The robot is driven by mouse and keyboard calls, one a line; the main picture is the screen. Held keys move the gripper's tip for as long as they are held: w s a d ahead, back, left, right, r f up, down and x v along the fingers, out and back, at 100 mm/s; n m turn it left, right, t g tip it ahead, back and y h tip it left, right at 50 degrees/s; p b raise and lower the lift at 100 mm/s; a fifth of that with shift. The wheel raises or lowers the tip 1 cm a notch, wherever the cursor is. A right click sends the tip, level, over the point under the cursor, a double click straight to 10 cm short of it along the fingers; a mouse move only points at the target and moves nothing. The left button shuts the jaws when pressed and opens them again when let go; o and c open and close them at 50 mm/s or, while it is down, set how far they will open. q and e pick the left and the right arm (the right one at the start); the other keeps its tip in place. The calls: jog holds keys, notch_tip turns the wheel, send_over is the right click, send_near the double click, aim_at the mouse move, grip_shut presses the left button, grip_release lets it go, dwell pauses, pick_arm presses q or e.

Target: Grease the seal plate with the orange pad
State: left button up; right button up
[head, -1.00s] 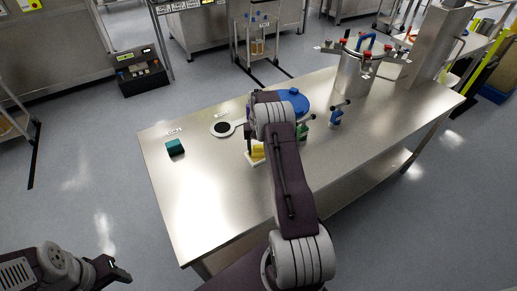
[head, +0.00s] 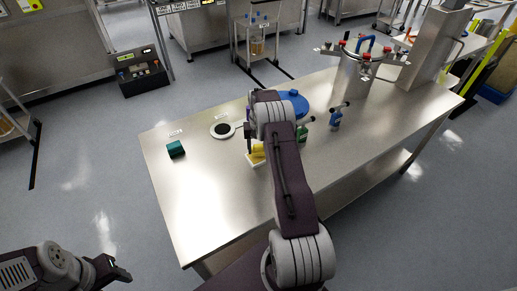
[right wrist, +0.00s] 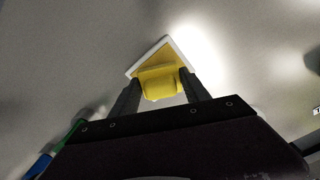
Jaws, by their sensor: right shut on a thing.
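My right gripper (right wrist: 160,95) is shut on a yellow block-shaped grip (right wrist: 160,82), the closest thing in view to the orange pad. Below the grip is a wider yellow part with a white square piece (right wrist: 149,55) around its edge. In the head view the yellow piece (head: 257,150) is at the table's middle, partly hidden by my right arm. I cannot tell whether it is lifted. A round white plate with a dark centre (head: 222,130) lies to its left; I cannot tell if it is the seal plate. My left gripper (head: 117,272) is off the table, its opening unclear.
A teal block (head: 176,148) sits at the table's left. A steel vessel (head: 355,75) stands at the back right. The table's front left is clear.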

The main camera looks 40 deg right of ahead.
aim_at(258, 146)
notch_tip(258, 146, up, 6)
jog(key=p, duration=0.3)
jog(key=shift+f+p, duration=0.25)
jog(key=shift+p, duration=0.05)
dwell(0.4)
jog(key=w+a+r+n, duration=0.1)
jog(key=a+r+n, duration=0.1)
jog(key=a+r, duration=0.45)
jog(key=a+r+n, duration=0.2)
jog(key=a+r, duration=0.1)
jog(key=a, duration=0.6)
jog(key=s+a+f+n, duration=0.1)
jog(key=s+a, duration=0.3)
jog(key=s, duration=0.3)
jog(key=s+a+f+n, duration=0.1)
jog(key=s+a+f, duration=0.1)
jog(key=s+a, duration=0.2)
jog(key=s, duration=0.3)
jog(key=shift+a+f+n, duration=0.15)
jog(key=shift+f+n, duration=0.15)
jog(key=shift+s, duration=0.15)
